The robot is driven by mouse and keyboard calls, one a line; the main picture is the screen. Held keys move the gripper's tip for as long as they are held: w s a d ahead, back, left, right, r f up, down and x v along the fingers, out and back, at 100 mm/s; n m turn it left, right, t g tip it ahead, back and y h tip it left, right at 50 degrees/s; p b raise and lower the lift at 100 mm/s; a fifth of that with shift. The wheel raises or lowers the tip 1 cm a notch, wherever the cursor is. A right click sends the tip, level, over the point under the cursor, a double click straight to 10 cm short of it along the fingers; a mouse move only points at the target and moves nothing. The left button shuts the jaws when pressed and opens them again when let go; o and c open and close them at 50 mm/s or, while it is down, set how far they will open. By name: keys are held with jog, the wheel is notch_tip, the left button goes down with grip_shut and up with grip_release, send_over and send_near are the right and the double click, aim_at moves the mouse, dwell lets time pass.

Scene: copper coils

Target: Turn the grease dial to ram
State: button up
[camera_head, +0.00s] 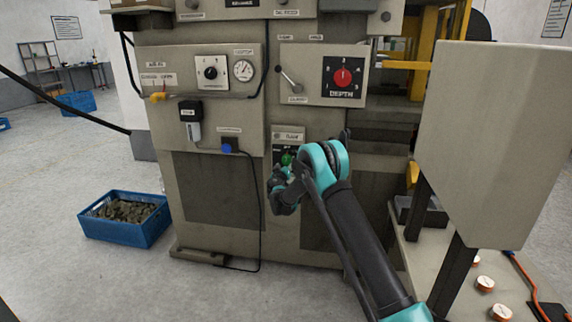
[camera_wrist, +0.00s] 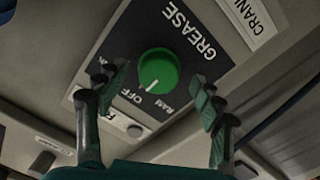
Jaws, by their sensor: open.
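The green grease dial (camera_wrist: 158,68) sits on a black plate (camera_wrist: 185,35) lettered GREASE, shown turned in the wrist view. OFF and RAM are readable by the dial; a third label is mostly hidden behind the left finger. The dial's white mark points down and left in the picture, nearer to OFF than to RAM. My gripper (camera_wrist: 160,95) is open, with one finger on each side of the dial's front and no visible contact. In the head view the dial (camera_head: 287,159) shows just past my wrist, which hides most of its plate.
Above are a red depth dial (camera_head: 343,77), a small lever (camera_head: 290,80), a black-and-white selector (camera_head: 210,72) and a gauge (camera_head: 243,70). A grey box on posts (camera_head: 490,140) stands close at right. A blue crate (camera_head: 125,232) is on the floor at left.

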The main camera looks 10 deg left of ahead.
jog(key=shift+w, duration=0.65)
jog(key=c, duration=1.2)
jog(key=shift+o, duration=0.2)
jog(key=n, duration=0.5)
jog(key=shift+n, duration=0.4)
jog(key=n, duration=0.6)
jog(key=shift+r, duration=0.15)
jog(key=shift+s, duration=0.1)
